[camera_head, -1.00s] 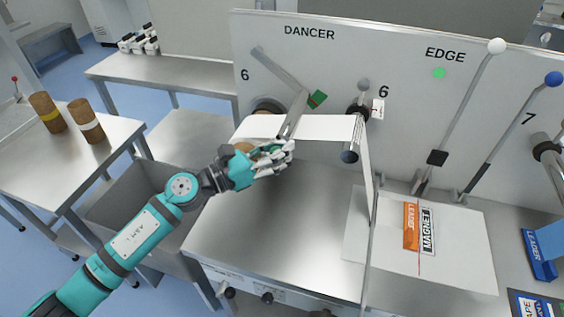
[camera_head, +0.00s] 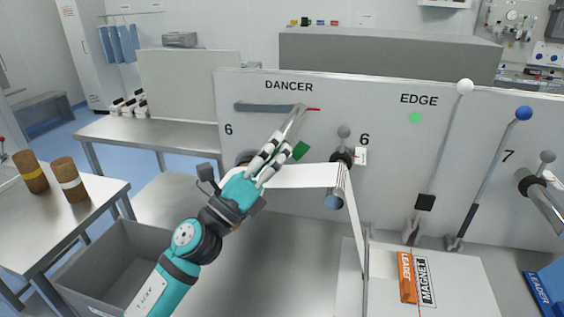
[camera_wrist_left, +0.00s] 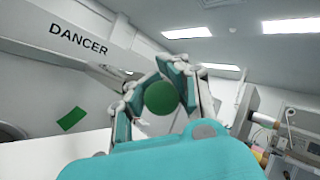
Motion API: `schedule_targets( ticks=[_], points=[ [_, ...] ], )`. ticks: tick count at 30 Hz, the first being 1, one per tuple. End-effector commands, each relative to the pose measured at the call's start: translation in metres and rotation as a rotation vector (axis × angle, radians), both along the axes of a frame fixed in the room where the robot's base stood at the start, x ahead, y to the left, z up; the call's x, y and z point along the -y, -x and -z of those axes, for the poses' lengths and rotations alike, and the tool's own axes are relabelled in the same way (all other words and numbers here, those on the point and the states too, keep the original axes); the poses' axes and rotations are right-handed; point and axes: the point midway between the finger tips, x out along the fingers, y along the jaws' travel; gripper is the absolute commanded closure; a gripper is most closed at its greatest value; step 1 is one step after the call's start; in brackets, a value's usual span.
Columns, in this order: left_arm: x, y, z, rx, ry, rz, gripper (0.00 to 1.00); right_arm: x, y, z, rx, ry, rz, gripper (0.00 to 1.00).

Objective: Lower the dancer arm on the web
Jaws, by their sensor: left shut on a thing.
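The grey dancer arm (camera_head: 268,107) lies about horizontal on the panel under the DANCER label. Its right end is beside a red mark (camera_head: 313,109), above a green mark (camera_head: 300,150). A bar (camera_head: 293,121) sticks out from that end toward my left gripper (camera_head: 270,158). The left gripper is shut on a green round knob (camera_wrist_left: 160,97), seen between its fingers in the left wrist view; the fingers hide it in the head view. The white web (camera_head: 305,175) runs right from behind the gripper over a roller (camera_head: 334,201), then down. My right gripper is not in view.
Two levers, white-knobbed (camera_head: 465,87) and blue-knobbed (camera_head: 524,113), stand at right. An orange LEADER strip (camera_head: 407,277) and MAGNET strip lie on the table. A grey bin (camera_head: 120,265) and a table with two brown rolls (camera_head: 69,180) are at left.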

Motion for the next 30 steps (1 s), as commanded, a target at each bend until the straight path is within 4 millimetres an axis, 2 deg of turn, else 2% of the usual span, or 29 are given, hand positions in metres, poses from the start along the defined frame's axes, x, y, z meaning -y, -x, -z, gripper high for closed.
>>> schedule_targets(
  ticks=[9,30],
  points=[
    [-0.005,0.0,-0.015,-0.016,0.073,-0.004,1.0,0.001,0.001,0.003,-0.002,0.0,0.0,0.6],
    [-0.007,0.0,-0.021,-0.03,0.113,-0.005,1.0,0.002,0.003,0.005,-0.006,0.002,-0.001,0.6]
  ],
)
